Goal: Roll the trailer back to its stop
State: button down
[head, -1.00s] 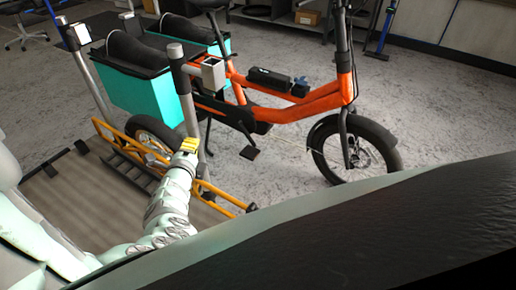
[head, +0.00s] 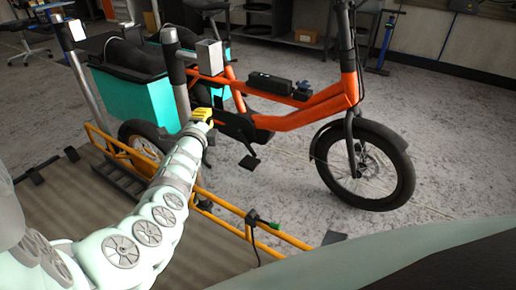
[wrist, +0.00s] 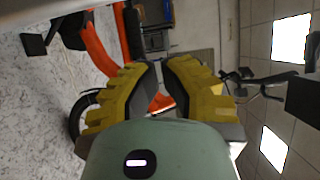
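An orange tubular frame (head: 225,206), seemingly the trailer, runs low along the near side of the orange cargo bike. Metal posts with pale boxes on top, such as the near post (head: 180,85), stand by it. A black and green fitting (head: 254,219) with a cable is on the frame's right part. My gripper (head: 203,115) has yellow fingers and is in front of the near post; I cannot tell if it touches. In the wrist view its fingers (wrist: 160,68) nearly meet, with nothing visible held. I cannot tell which piece is the stop.
The orange cargo bike (head: 300,110) with teal boxes (head: 135,95) stands behind the frame. A brown deck or mat (head: 95,215) lies below my arm. Small black blocks (head: 70,153) sit at its edge, another at right (head: 333,237). Grey floor is free beyond.

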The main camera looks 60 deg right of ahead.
jog(key=shift+w+d+r+b, duration=0.15)
jog(key=shift+w+b, duration=0.4)
jog(key=shift+w, duration=0.6)
jog(key=shift+w+d+f+b, duration=0.1)
jog(key=shift+w+d+b, duration=0.3)
jog(key=shift+w, duration=0.7)
jog(key=shift+a, duration=0.2)
